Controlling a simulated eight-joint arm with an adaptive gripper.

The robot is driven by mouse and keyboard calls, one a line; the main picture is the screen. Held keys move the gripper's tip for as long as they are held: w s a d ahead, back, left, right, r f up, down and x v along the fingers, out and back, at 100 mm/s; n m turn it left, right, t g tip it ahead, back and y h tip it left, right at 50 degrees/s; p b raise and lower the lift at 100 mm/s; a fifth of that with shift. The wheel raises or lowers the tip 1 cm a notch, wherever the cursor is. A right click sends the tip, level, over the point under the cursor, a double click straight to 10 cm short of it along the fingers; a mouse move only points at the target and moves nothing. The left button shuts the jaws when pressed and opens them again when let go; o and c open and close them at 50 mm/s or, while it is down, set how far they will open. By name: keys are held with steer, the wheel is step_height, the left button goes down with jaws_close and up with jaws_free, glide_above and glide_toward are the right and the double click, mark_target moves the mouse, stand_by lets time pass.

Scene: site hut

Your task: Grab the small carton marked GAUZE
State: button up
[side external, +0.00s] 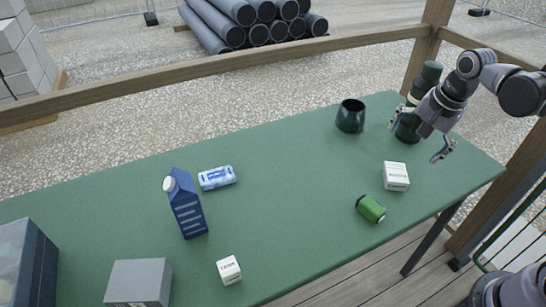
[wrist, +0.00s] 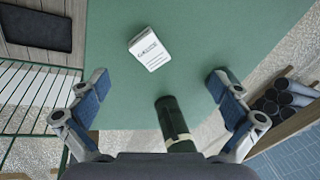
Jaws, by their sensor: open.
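A small white carton (side external: 396,176) lies on the green table near its right end. It also shows in the wrist view (wrist: 148,47) at the top centre, with dark print on its top face that appears to read GAUZE. My gripper (side external: 418,136) is open and empty, above the right end of the table, up and to the right of the carton in the side view. In the wrist view its two blue-padded fingers (wrist: 159,85) are spread wide, and the carton lies beyond the fingertips, apart from them.
A dark green bottle (side external: 427,78) stands beside my gripper; it shows between the fingers in the wrist view (wrist: 172,115).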

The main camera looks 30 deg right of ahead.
mark_target(397, 172)
steer(key=w+d+f+m+g, duration=0.35)
steer(key=d+f+m, duration=0.2)
steer(key=m, duration=0.55)
steer(key=shift+w+a+f, duration=0.1)
steer(key=shift+w+f, duration=0.1)
steer(key=shift+f, duration=2.55)
steer(key=shift+w+f, duration=0.2)
steer(key=shift+f, duration=2.55)
steer(key=c, duration=1.1)
